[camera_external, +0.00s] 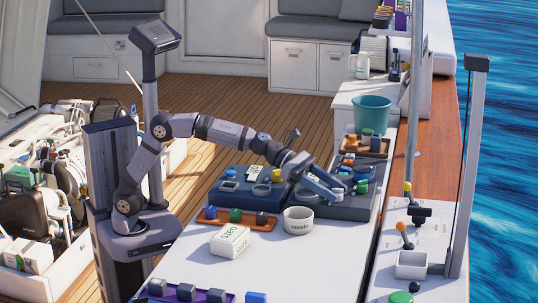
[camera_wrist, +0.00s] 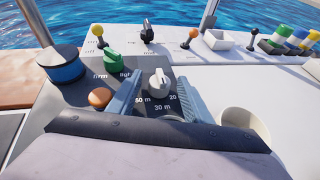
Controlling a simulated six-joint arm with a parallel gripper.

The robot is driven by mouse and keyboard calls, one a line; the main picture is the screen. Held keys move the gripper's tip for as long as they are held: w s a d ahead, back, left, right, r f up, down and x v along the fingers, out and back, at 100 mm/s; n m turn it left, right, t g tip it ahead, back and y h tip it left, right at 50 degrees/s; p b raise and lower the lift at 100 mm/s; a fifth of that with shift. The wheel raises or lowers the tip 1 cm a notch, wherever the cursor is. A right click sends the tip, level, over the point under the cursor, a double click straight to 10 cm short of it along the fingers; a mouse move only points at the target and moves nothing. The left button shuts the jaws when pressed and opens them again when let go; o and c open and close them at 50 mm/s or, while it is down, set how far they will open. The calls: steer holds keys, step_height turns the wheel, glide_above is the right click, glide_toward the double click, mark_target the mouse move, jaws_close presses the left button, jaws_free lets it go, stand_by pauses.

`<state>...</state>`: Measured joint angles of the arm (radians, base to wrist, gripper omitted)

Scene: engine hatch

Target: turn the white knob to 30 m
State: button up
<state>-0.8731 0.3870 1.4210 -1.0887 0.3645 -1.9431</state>
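The white knob (camera_wrist: 158,84) stands on a dark panel (camera_wrist: 75,96) in the wrist view. The labels 50 m, 30 m and 20 are printed on its near side. A small dark mark shows on the knob's top, toward the far side; I cannot tell its exact setting. My gripper (camera_wrist: 156,96) is open, one blue-grey finger to the left of the knob and one to the right, with gaps visible. In the external view my gripper (camera_external: 325,187) is low over the dark panel box (camera_external: 345,211), and its fingers hide much of the knob area.
A green knob (camera_wrist: 113,61) marked firm and light and an orange button (camera_wrist: 100,97) sit left of the white knob. A blue cylinder (camera_wrist: 62,68) is farther left. A white bowl (camera_external: 298,221) stands close by the panel box. A teal bucket (camera_external: 371,114) stands behind.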

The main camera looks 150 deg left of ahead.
steer(key=shift+v, duration=3.65)
